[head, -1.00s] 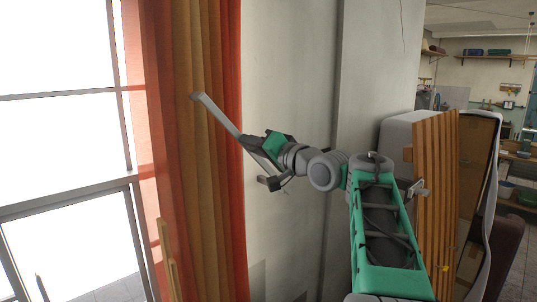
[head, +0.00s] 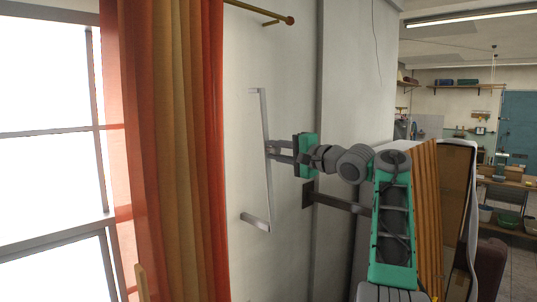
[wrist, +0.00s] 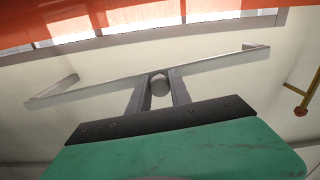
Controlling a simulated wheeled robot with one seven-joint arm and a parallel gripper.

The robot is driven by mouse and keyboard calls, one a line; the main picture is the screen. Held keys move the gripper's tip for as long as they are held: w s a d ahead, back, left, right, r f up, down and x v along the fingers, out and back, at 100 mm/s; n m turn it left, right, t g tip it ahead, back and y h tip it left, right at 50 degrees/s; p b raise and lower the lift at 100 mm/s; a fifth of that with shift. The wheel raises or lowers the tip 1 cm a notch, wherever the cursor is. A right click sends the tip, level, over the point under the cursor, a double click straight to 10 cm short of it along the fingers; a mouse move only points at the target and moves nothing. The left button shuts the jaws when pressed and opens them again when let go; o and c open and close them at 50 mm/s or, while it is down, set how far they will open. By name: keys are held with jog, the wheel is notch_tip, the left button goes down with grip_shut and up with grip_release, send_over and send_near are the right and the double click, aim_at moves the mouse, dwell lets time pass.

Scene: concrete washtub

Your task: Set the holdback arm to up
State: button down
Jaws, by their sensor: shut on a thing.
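The holdback arm (head: 267,185) is a long thin grey metal bar with a short bent piece at each end. In the head view it stands nearly upright in front of the pale wall, just right of the curtain. In the wrist view the bar (wrist: 222,62) crosses the picture at a slant. My gripper (head: 272,151) reaches it from the right at its upper middle. In the wrist view my gripper (wrist: 160,80) has its two fingers on either side of a round grey knob at the bar's middle. The fingers are shut on it.
An orange and ochre curtain (head: 180,150) hangs left of the bar, before a bright window (head: 50,90). A brass rod (head: 255,10) is above. A slatted wooden panel (head: 420,210) stands right of my arm. The wall around the bar is clear.

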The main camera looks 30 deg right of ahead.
jog(key=shift+w+d+m, duration=0.25)
jog(key=shift+d+m, duration=0.05)
jog(key=shift+d, duration=0.4)
jog(key=c, duration=1.2)
grip_release()
jog(key=shift+o, duration=0.2)
jog(key=b+v, duration=0.2)
jog(key=v, duration=0.5)
jog(key=shift+s, duration=0.4)
jog(key=shift+d+r, duration=0.1)
